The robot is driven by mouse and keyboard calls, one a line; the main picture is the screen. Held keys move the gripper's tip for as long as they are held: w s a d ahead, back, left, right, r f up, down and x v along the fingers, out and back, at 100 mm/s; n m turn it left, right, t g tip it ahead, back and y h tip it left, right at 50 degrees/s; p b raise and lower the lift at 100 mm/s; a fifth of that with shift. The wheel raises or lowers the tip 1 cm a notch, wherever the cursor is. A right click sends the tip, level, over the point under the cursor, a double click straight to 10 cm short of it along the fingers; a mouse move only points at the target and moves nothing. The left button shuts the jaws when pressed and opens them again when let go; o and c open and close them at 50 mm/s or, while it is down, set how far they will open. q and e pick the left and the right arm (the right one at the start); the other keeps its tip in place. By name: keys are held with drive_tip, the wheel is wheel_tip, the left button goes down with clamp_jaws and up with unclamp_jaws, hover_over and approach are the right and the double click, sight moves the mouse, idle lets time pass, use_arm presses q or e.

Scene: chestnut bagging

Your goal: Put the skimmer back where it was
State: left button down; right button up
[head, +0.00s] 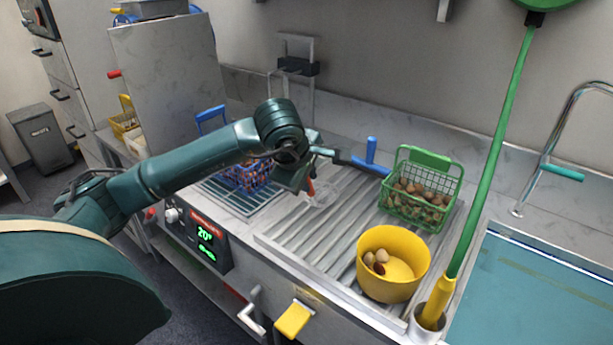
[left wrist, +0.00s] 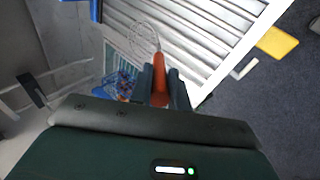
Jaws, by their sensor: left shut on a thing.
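My left gripper (head: 305,180) is shut on the orange handle of the skimmer (head: 311,188), above the left end of the ribbed drainboard. In the left wrist view, the skimmer's orange handle (left wrist: 160,78) sits between the two dark fingers of my left gripper (left wrist: 163,88), and its thin round wire head (left wrist: 145,40) points away over the ribs. The wire head is faint in the head view. My right gripper is not in view.
A green basket of chestnuts (head: 420,212) and a yellow bowl (head: 375,282) with a few chestnuts stand on the drainboard (head: 320,240). A blue basket (head: 245,180) is at left. A green pole (head: 490,165) rises from a metal cup (head: 420,332) near the front edge.

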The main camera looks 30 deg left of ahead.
use_arm(q)
drive_tip(key=shift+f, duration=0.15)
drive_tip(key=c, duration=1.3)
unclamp_jaws()
drive_tip(key=shift+r, duration=0.3)
drive_tip(key=b+v, duration=0.1)
drive_tip(key=v, duration=1)
drive_tip(key=shift+s+r, duration=0.25)
drive_tip(key=shift+s, duration=0.05)
